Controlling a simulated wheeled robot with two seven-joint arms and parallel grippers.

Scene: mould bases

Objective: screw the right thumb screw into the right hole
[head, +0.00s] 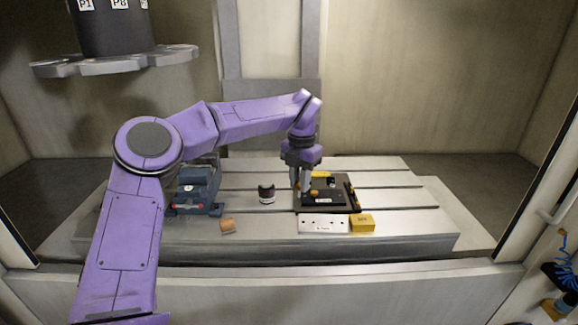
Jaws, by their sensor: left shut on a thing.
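A dark mould base (328,199) with a small white label lies on the slotted table, right of the middle. My left gripper (303,191) points down over the left part of the mould base and is shut. A small orange-brown knob, apparently a thumb screw (313,192), shows at its fingertips, partly hidden by them. I cannot tell whether its tip is in a hole, and the holes are too small or hidden to make out. My right gripper is not in view.
A white plate (323,224) and a yellow block (362,223) lie in front of the mould base. A dark round pot (267,193), a tan block (228,226) and a blue-grey vise (197,190) stand to the left. The table's right part is clear. A tool carousel (115,66) hangs upper left.

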